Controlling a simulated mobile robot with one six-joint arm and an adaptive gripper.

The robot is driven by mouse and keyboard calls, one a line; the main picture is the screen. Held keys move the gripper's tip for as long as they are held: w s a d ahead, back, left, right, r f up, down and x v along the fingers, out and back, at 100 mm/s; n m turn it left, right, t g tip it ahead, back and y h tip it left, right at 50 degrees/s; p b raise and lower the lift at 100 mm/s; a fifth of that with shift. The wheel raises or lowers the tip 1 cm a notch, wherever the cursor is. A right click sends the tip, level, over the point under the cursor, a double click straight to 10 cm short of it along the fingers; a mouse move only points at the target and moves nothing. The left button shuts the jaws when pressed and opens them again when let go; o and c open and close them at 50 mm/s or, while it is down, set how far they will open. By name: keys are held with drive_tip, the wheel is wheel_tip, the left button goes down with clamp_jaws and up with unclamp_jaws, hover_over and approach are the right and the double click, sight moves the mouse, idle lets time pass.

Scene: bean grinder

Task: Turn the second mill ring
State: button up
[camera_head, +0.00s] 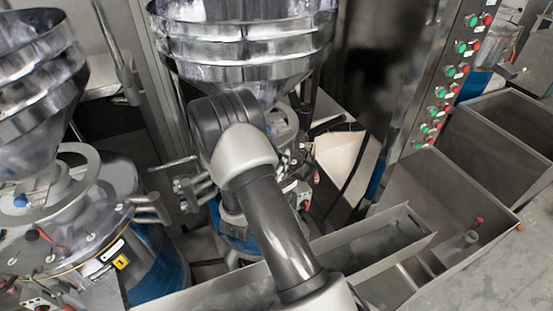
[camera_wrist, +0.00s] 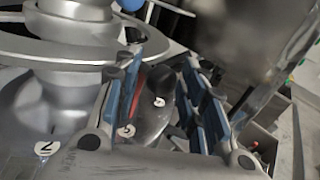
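The second mill is in the middle of the head view, with its shiny metal hopper (camera_head: 245,50) at the top. My arm covers most of its body, and its ring is mostly hidden there. In the wrist view, a grey round ring (camera_wrist: 45,48) surrounds the mill's neck at the upper left. A numbered label (camera_wrist: 45,148) sits on the surface below it. My gripper (camera_wrist: 160,72) is open beside the ring, its blue-padded fingers apart. A dark part with a red edge and small labels (camera_wrist: 152,105) shows in the gap; I cannot tell whether the fingers touch anything.
Another mill (camera_head: 65,205) with its own hopper and ring stands at the left. A panel of red and green buttons (camera_head: 450,80) is at the right. Metal bins (camera_head: 500,130) and a long metal trough (camera_head: 370,245) fill the lower right.

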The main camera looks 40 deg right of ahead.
drive_tip(key=shift+w+a+r, duration=0.15)
drive_tip(key=shift+w+r, duration=0.1)
